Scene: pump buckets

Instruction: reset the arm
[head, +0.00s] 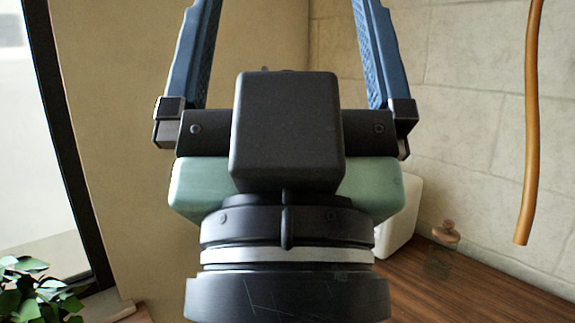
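My gripper (285,45) fills the middle of the head view, seen from behind and pointing up and away. Its two blue fingers stand wide apart at the left and right, with only wall showing between them. The fingertips run out of the top of the picture. The black camera block and green gripper body hide what lies directly behind them.
An orange-brown hose (531,120) hangs at the right. A wooden counter (480,285) lies at the lower right, with a white container (402,215) and a small glass jar (441,255). A leafy plant (35,290) stands at lower left by a dark-framed window (40,130).

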